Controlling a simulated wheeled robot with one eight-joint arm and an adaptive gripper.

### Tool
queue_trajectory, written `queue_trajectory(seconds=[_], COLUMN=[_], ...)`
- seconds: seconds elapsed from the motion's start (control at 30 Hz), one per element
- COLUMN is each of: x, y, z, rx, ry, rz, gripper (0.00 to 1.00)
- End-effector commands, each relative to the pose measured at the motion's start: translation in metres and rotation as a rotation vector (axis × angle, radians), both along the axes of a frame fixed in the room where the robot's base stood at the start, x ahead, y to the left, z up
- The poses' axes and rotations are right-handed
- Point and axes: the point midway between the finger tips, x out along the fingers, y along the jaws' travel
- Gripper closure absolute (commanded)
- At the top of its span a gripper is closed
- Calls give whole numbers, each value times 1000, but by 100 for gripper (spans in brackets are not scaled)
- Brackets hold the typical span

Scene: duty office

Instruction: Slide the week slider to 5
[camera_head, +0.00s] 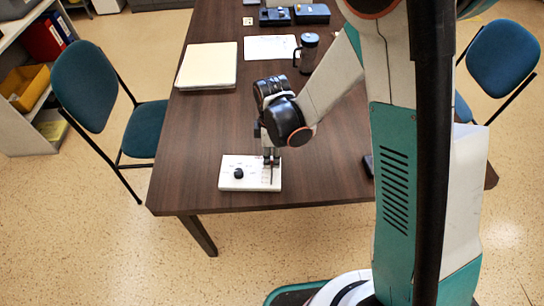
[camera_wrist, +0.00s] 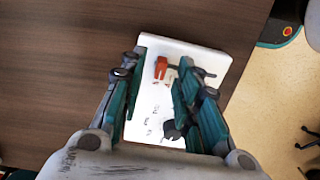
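A white panel (camera_head: 229,182) lies on the dark table near its front edge, with a black knob (camera_head: 238,173) on its left half. In the wrist view the panel (camera_wrist: 205,58) shows a red slider handle (camera_wrist: 161,67), the black knob (camera_wrist: 172,130) and small printed marks too small to read. My gripper (camera_head: 270,158) points down over the panel's right part. In the wrist view my gripper (camera_wrist: 162,62) has its fingers apart, one on each side of the red handle; I see no clear contact. The slider's week setting cannot be read.
The dark table (camera_head: 200,135) is clear left of the panel. A paper stack (camera_head: 208,65), a white sheet (camera_head: 270,47) and a French press (camera_head: 307,54) stand farther back. A dark object (camera_head: 369,165) lies to the right. A blue chair (camera_head: 85,85) stands at the left.

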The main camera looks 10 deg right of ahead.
Motion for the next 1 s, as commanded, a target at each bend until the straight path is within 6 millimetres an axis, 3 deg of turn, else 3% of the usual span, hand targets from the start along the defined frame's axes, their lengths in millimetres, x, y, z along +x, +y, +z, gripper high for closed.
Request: queue_trajectory(seconds=[0.53,0.7,1.0], x=[0,0,0], y=[0,0,0], z=[91,104,107], rx=[0,0,0], ry=[0,0,0], rz=[0,0,0], gripper=[70,70,70])
